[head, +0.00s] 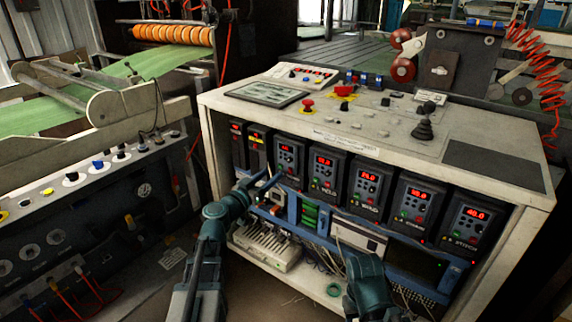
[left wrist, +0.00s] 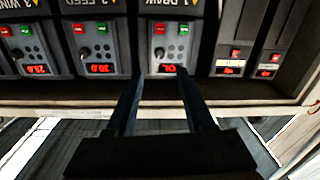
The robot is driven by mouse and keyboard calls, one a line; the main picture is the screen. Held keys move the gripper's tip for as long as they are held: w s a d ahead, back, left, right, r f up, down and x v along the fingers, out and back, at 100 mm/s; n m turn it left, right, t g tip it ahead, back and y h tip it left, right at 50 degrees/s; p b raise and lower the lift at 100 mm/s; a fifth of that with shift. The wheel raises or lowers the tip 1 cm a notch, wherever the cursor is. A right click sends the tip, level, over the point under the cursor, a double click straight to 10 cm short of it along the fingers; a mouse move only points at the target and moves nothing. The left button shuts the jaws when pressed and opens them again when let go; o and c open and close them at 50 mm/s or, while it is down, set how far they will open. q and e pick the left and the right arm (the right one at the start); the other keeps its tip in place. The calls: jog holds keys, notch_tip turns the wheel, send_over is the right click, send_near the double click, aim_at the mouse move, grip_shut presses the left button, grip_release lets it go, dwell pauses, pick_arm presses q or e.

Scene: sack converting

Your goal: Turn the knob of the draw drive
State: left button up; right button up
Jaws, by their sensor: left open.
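The draw drive (head: 287,153) is a dark unit with a lit red display, toward the left of the row in the console. In the left wrist view, which is upside down, its grey panel (left wrist: 170,40) is marked DRAW. Its small dark knob (left wrist: 159,52) sits beside the keypad buttons. My left gripper (head: 274,179) is open and empty in front of the drive's lower part. In the left wrist view its two fingers (left wrist: 160,77) point at the panel, with tips just below the display in the picture. Contact with the knob is not visible. My right arm is low at front; its fingers are unclear.
Similar drives stand in a row to the right, including the feed drive (left wrist: 95,45). The console top (head: 330,118) carries red buttons and a joystick (head: 424,125). A blue rail with wiring and a white module (head: 265,247) lies below. Another control panel (head: 70,215) stands left.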

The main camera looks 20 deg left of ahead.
aim_at(288, 161)
pick_arm(q)
jog(key=x, duration=0.9)
jog(key=shift+f, duration=0.1)
grip_shut()
